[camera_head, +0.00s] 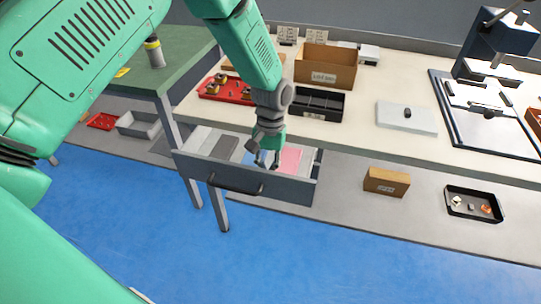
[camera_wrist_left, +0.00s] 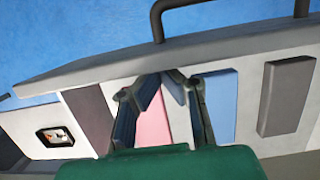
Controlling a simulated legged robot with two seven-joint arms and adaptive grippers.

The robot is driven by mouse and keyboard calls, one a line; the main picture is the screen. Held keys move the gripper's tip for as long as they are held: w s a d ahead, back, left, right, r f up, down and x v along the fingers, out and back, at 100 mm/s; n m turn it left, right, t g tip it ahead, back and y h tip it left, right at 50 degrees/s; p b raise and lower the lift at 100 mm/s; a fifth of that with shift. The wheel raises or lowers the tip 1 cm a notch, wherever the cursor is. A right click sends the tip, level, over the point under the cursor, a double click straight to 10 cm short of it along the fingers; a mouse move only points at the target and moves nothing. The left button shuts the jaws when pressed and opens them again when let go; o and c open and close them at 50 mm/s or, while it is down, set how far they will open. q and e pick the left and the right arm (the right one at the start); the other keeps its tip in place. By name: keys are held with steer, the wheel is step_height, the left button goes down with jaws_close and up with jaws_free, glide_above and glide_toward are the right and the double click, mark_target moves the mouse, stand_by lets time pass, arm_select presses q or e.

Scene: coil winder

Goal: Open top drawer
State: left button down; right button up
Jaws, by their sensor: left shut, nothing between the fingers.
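The top drawer (camera_head: 298,189) stands pulled out below the front edge of the workbench, and its inside shows. Its dark bar handle (camera_head: 235,187) is on the front face, and the handle also shows at the top of the left wrist view (camera_wrist_left: 228,10). My left gripper (camera_head: 265,163) is above the open drawer, behind its front panel and apart from the handle. In the left wrist view the fingers (camera_wrist_left: 165,78) converge over the drawer inside, with nothing held. My right gripper is not in view.
Inside the drawer lie a pink item (camera_head: 289,160), a blue item (camera_wrist_left: 216,98) and a grey item (camera_wrist_left: 287,95). A brown box (camera_head: 326,66) and a black tray (camera_head: 318,103) stand on the bench. The blue floor in front is clear.

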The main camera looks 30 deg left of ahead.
arm_select(q)
steer(key=s+d+p, duration=0.3)
steer(key=s+p, duration=0.3)
steer(key=s, duration=0.7)
steer(key=shift+d, duration=0.15)
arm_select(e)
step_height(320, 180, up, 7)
arm_select(q)
steer(key=shift+w+r, duration=0.1)
steer(key=shift+r, duration=0.05)
